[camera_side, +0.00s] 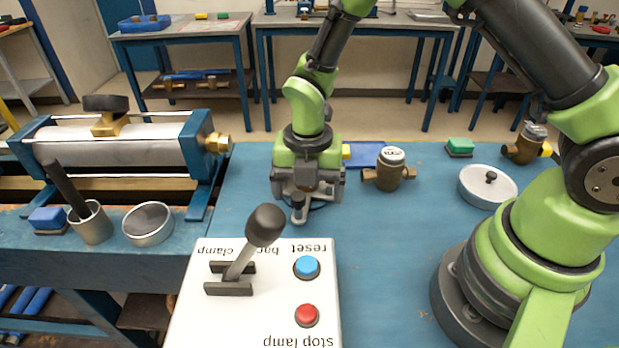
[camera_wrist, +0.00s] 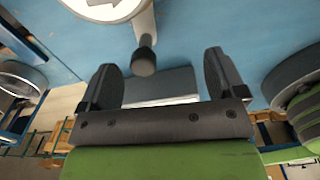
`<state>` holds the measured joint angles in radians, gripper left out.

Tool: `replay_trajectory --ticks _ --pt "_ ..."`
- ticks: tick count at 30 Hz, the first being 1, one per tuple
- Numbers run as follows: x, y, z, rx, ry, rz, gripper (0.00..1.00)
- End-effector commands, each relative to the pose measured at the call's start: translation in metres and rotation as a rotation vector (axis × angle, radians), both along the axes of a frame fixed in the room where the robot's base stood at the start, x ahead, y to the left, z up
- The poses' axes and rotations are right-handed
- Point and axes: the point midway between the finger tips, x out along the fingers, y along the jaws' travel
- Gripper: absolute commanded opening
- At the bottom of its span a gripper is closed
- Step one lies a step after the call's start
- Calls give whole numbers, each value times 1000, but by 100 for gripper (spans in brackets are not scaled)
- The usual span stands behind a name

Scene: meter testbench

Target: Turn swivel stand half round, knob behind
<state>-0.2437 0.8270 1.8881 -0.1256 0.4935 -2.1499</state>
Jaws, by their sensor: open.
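My gripper (camera_side: 305,194) points down low over the blue bench, behind the control box. In the wrist view its two dark fingers (camera_wrist: 162,64) are spread with nothing clamped between them. A pale round piece (camera_wrist: 106,8), which looks like the swivel stand, is cut off by the top edge of the wrist view. A pale arm runs from it to a dark knob (camera_wrist: 145,58), which shows between the finger directions, near the tips. Whether a finger touches the knob cannot be told. In the side view my gripper hides most of the stand.
The white control box (camera_side: 265,320) with a tall black-topped lever (camera_side: 263,226) stands in front. A clamp bench (camera_side: 115,150) and cups (camera_side: 148,224) stand left.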

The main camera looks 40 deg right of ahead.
Motion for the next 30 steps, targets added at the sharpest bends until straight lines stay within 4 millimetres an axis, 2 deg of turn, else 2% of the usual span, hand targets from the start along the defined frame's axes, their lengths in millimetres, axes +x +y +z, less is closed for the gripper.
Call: replay_trajectory --ticks 15,28,30 --pt "0 0 44 1 -2 0 89" --pt "0 0 50 1 -1 0 89" --pt "4 3 56 0 -4 2 89"
